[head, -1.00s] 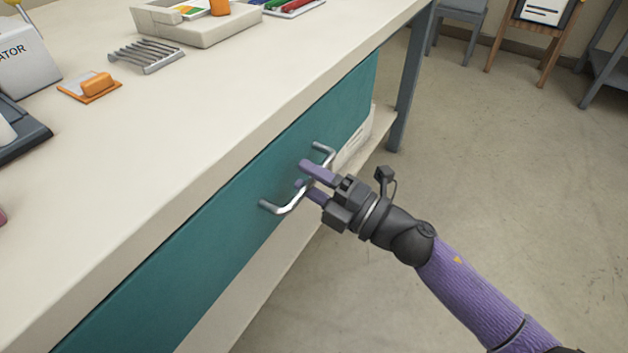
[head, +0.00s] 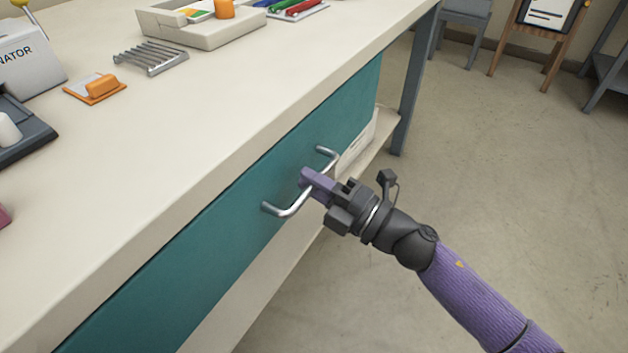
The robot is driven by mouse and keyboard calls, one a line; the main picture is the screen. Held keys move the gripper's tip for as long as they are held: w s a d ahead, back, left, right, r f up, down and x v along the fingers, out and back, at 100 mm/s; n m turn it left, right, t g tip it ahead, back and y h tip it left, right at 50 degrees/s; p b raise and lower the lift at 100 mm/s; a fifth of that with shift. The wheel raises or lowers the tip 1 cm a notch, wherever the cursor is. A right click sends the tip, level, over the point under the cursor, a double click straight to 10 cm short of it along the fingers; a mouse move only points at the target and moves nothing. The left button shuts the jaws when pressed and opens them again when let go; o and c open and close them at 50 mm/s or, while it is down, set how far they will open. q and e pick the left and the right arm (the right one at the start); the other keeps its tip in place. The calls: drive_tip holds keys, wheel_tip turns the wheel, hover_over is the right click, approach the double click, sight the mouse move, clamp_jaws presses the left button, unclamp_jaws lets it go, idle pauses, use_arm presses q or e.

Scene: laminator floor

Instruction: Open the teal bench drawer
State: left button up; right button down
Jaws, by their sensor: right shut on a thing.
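The teal drawer front (head: 225,225) sits under the pale benchtop, and no gap shows between it and the bench. Its silver bar handle (head: 287,210) stands out from the front. My right gripper (head: 308,184), with purple fingers, is shut on the middle of the handle. The fingers hide that part of the bar. The right arm comes in from the lower right. My left gripper does not show.
A grey bench leg (head: 414,90) stands beyond the drawer.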

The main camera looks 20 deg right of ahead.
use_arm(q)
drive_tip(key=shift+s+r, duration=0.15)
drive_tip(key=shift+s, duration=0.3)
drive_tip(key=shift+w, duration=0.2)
